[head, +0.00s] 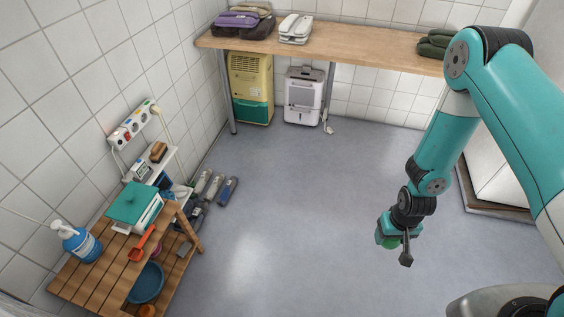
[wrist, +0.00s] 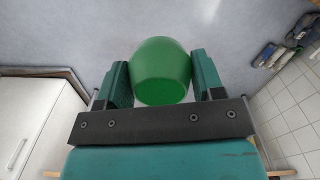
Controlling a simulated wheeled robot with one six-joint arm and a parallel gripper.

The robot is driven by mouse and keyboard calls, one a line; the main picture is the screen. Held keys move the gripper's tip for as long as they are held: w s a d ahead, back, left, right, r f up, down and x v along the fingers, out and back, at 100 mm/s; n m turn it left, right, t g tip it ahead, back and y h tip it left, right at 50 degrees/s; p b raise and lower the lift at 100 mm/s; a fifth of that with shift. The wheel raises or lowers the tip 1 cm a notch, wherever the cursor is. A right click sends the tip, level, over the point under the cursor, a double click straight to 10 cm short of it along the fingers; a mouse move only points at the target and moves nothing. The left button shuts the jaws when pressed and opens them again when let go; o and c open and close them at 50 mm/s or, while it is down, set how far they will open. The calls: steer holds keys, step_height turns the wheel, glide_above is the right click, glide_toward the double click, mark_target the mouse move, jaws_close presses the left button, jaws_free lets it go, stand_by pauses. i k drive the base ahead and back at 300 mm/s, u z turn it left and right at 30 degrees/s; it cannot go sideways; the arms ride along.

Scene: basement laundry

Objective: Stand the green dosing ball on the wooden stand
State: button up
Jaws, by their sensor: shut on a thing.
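The green dosing ball (wrist: 161,72) is between the two fingers of my gripper (wrist: 160,80), which is shut on it. In the head view the ball (head: 389,242) shows only in part, below my gripper (head: 397,243), held over open floor on the right. A slatted wooden stand (head: 92,272) is at the lower left, far from my gripper. On its top are a teal-lidded white box (head: 134,205), a blue pump bottle (head: 80,243) and a red-orange scoop (head: 141,243). A blue bowl (head: 147,283) sits lower at its side.
Several bottles (head: 216,185) are on the floor beside the stand. A wooden bench (head: 350,43) runs along the back wall, with a yellow-green unit (head: 250,88) and a white unit (head: 303,96) below. The middle floor is clear.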

mark_target(116, 283)
steer(key=i, duration=2.5)
steer(key=u, duration=3.7)
steer(key=i, duration=0.45)
steer(key=u, duration=0.05)
